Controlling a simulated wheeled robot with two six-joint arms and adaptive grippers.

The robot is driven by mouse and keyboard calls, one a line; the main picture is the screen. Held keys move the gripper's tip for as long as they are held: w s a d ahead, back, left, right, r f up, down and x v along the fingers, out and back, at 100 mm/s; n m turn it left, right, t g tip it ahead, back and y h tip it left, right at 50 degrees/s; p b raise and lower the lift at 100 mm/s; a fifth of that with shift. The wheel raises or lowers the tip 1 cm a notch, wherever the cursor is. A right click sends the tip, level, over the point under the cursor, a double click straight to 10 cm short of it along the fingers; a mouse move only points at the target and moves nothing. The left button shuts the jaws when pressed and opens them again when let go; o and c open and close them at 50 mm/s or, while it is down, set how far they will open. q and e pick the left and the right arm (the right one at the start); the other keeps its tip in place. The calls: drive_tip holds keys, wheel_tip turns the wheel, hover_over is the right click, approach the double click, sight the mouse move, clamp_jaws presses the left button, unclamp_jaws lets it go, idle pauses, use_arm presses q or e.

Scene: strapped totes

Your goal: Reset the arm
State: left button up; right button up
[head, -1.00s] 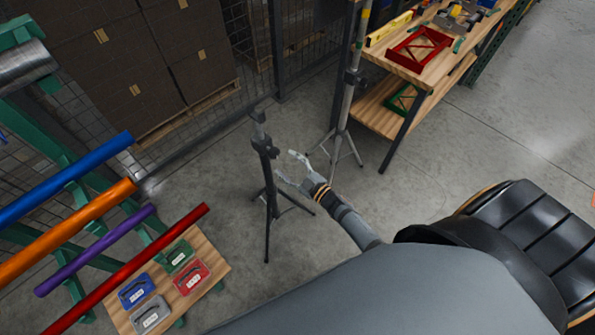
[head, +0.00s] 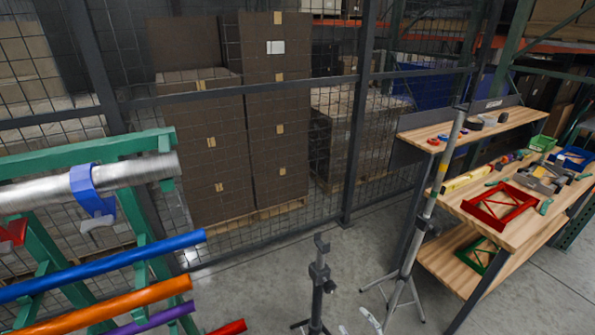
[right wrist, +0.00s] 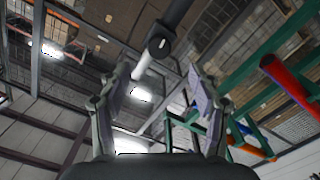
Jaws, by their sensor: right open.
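My right gripper (head: 358,322) shows only as pale fingertips at the bottom edge of the head view, just right of a short dark tripod stand (head: 318,285). The rest of that arm is below the picture. In the right wrist view the right gripper (right wrist: 158,72) is open, its two fingers wide apart. A dark pole with a round knob (right wrist: 160,45) shows beyond and between the fingertips. No held object shows between the fingers. My left gripper is in neither view.
A taller tripod (head: 425,215) stands near the wooden workbench (head: 530,225), which bears a red frame (head: 499,207). At left, a green rack (head: 90,151) holds coloured tubes, including a blue tube (head: 105,266). A mesh fence (head: 352,150) and stacked boxes (head: 275,110) stand behind.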

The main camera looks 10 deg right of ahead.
drive_tip(key=s+d+f+m+g+h, duration=0.3)
drive_tip(key=s+f, duration=0.3)
drive_tip(key=f, duration=0.5)
drive_tip(key=s+d+f+m+g+h, duration=0.3)
drive_tip(key=s+f+g, duration=0.15)
drive_tip(key=f, duration=0.65)
drive_tip(key=s+f+m+g, duration=0.2)
drive_tip(key=s+f+g, duration=0.2)
drive_tip(key=s, duration=0.8)
drive_tip(key=s+f+m+g, duration=0.1)
drive_tip(key=s+f+g, duration=0.3)
drive_tip(key=s+f, duration=0.4)
drive_tip(key=s, duration=0.5)
drive_tip(key=shift+s+m+h, duration=0.15)
drive_tip(key=shift+m+h, duration=0.15)
drive_tip(key=shift+m, duration=0.1)
